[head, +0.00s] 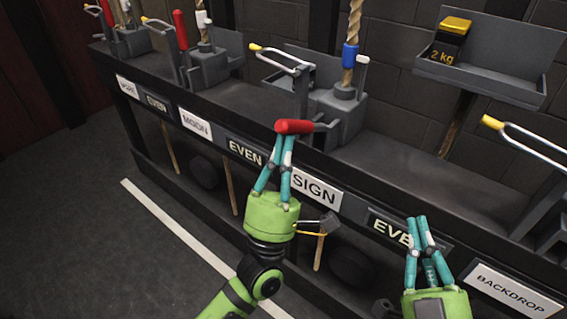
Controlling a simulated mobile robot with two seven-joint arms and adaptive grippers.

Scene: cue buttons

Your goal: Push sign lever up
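The sign lever has a red handle (296,126) and a grey arm, and juts out to the left from a grey block (338,117) above the white SIGN label (316,190). The lever lies about level. My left gripper (284,138) is right below the red handle, pointing up, with its teal fingers close together. The fingertips appear to meet the underside of the handle; whether they touch it is hard to tell. My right gripper (416,220) is lower right, in front of an EVEN label, fingertips close together, with nothing seen in it.
Similar units to the left have red levers (180,30) standing upright. A yellow-tipped metal bar (282,56) and a rope (354,22) with a blue sleeve are behind the sign lever. A 2 kg weight (449,42) sits in a tray at right. Hammers hang below the bench.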

